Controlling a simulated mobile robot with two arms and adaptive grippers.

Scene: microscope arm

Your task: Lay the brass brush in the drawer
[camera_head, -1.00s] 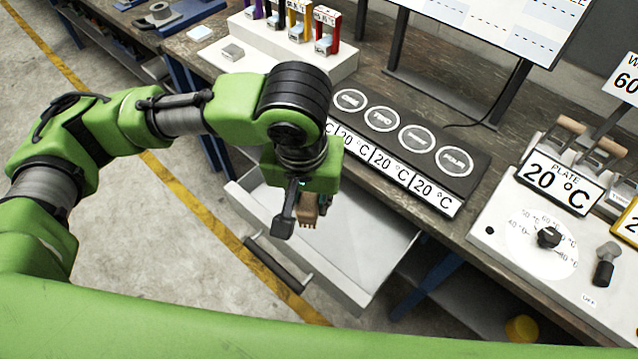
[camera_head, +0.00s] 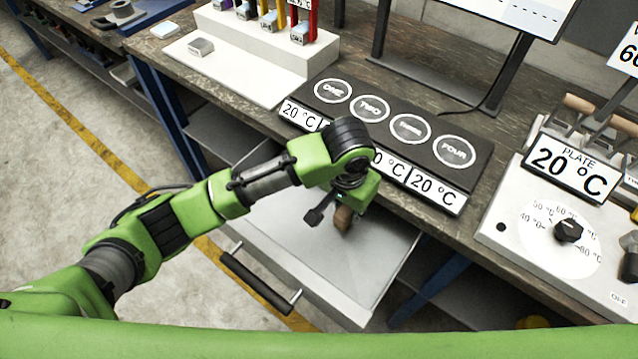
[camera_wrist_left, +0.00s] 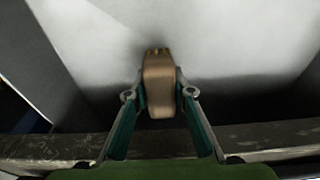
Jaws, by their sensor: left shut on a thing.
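The brass brush (camera_wrist_left: 159,86) shows in the left wrist view as a tan wooden block with a brassy edge at its far end. My left gripper (camera_wrist_left: 160,97) is shut on it, one finger on each side. In the head view the brush (camera_head: 343,218) hangs below the left gripper (camera_head: 330,212), over the open drawer (camera_head: 375,265). The drawer is a pale, empty tray pulled out from under the bench, with a dark bar handle (camera_head: 256,284). I cannot tell whether the brush touches the drawer floor. My right gripper is not in view.
The bench edge runs just behind the drawer and close to the left gripper. On the bench are a dark panel with numbered circles (camera_head: 430,128), a white hot plate (camera_head: 520,222) with a knob, and a white stepped block (camera_head: 262,52) with coloured holders.

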